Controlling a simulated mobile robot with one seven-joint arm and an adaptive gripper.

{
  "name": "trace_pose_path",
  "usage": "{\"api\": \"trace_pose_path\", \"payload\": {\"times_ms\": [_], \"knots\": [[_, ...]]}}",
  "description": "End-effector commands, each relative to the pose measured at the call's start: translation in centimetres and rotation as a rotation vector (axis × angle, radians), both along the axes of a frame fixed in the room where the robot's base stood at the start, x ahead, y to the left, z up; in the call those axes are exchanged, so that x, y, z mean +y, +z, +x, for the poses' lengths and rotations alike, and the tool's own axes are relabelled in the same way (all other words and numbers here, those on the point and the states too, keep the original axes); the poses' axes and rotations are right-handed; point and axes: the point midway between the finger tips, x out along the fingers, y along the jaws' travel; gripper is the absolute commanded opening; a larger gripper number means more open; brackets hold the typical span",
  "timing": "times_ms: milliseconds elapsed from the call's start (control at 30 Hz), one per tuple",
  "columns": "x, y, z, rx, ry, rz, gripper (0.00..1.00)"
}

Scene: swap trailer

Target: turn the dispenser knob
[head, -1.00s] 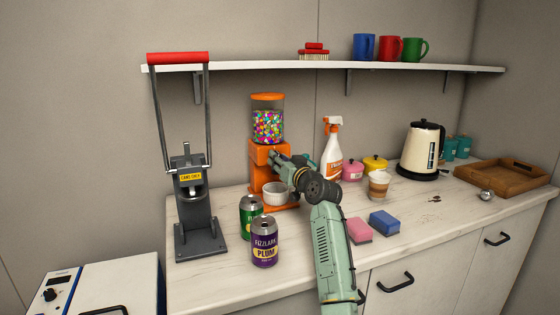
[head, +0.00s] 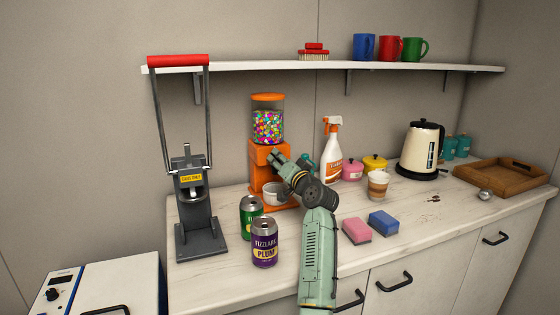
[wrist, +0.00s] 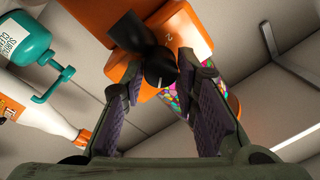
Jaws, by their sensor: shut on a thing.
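The candy dispenser (head: 258,180) is orange, with a clear jar of colourful sweets (head: 268,127) and an orange lid. It stands upright on the counter. My gripper (head: 276,158) reaches the front of its body from the right. In the wrist view, a dark knob (wrist: 150,62) with a white mark projects from the orange dispenser front (wrist: 190,35). The fingertips of my gripper (wrist: 160,76) are shut on it from both sides. The head view hides the knob behind my gripper. A white bowl (head: 272,194) sits at the dispenser's foot, partly covered by my arm.
A green can (head: 251,217) and a purple can (head: 264,243) stand in front of the dispenser. A spray bottle (head: 332,155) stands to its right; sponges (head: 384,222) lie near the front edge. A dark press (head: 195,215) stands left. A shelf (head: 320,65) runs above.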

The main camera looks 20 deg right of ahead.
Motion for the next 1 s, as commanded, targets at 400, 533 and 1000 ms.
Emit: {"api": "trace_pose_path", "payload": {"times_ms": [400,533,1000], "knots": [[-0.11,0.12,-0.04,-0.002,-0.002,0.001,0.31],[-0.08,0.10,-0.03,-0.002,-0.002,0.001,0.40],[-0.09,0.00,-0.31,-0.001,-0.001,0.001,0.48]]}}
